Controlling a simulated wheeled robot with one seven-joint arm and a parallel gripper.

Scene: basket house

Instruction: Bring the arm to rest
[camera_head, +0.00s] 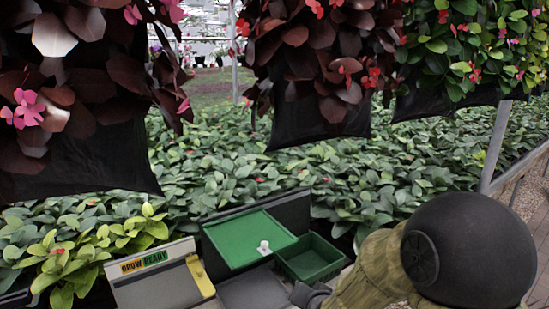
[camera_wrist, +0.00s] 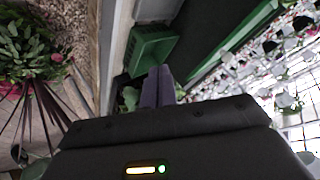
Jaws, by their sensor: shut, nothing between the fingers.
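My arm comes in at the lower right of the head view, with a large dark round joint and a patterned link. The dark piece at its lower left end (camera_head: 310,296) may be part of my gripper; most of the hand is hidden or cut off there. In the wrist view my gripper (camera_wrist: 158,76) has its two dark fingers together, with nothing between them. The fingers point toward a green bin (camera_wrist: 152,46), apart from it as far as I can tell.
In the head view, a green panel (camera_head: 247,238) with a white knob (camera_head: 264,248) lies beside an open green bin (camera_head: 311,260). A "GROW READY" box (camera_head: 150,276) stands left. Leafy plants (camera_head: 400,165) fill the background; planters (camera_head: 75,150) hang above. A metal post (camera_head: 496,145) stands right.

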